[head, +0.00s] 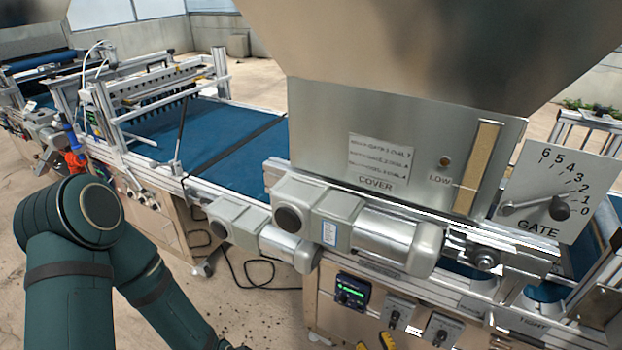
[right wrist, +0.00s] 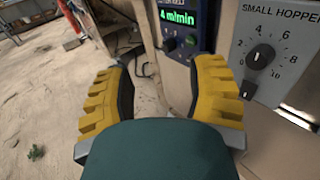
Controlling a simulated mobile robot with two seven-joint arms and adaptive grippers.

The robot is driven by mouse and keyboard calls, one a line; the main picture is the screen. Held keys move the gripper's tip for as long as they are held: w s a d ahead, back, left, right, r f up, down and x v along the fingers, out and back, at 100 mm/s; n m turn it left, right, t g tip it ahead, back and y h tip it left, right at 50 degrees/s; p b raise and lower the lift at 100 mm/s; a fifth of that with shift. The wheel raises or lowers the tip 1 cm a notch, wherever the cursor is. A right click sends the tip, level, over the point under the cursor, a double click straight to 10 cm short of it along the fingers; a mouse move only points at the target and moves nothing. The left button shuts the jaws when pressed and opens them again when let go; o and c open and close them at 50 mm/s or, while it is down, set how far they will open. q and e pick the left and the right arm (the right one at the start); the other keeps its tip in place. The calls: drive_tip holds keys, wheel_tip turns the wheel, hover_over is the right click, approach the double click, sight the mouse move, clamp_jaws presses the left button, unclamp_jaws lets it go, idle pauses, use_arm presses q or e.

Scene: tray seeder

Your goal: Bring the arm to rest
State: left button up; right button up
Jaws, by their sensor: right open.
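My right gripper (head: 374,342) shows only as yellow fingertips at the bottom edge of the head view, below the machine's control panel. In the right wrist view the right gripper (right wrist: 165,72) is open, its two yellow ridged fingers wide apart with nothing between them. Beyond the fingers are a speed display (right wrist: 181,18) reading 4 m/min and a small hopper dial (right wrist: 260,57), near the right finger. Whether the finger touches the panel cannot be told. My left arm (head: 75,240) is bent at the left of the head view; its gripper is out of frame.
The steel hopper with its cover plate (head: 340,115) and gate dial (head: 557,207) fills the upper right. Grey motors (head: 345,225) jut out above the panel. A blue conveyor belt (head: 185,125) runs left. Bare floor (head: 235,320) with cables (head: 250,275) lies in front.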

drive_tip(key=s+a+r+n+g+y, duration=0.2)
drive_tip(key=s+a+n+g+y, duration=0.1)
drive_tip(key=a+n+g+y, duration=0.15)
drive_tip(key=s+a+r+n+g+y, duration=0.2)
drive_tip(key=a+n+g+y, duration=0.15)
drive_tip(key=a, duration=0.25)
drive_tip(key=s+a+r+n+g+h, duration=0.2)
drive_tip(key=s+n+g+h, duration=0.3)
drive_tip(key=s+n+g, duration=0.7)
drive_tip(key=w+d+r+n+t+h, duration=0.2)
drive_tip(key=r+n+t+h, duration=0.3)
drive_tip(key=n, duration=0.5)
drive_tip(key=shift+d+r+h, duration=0.4)
drive_tip(key=shift+d+r, duration=0.5)
drive_tip(key=shift+r, duration=0.05)
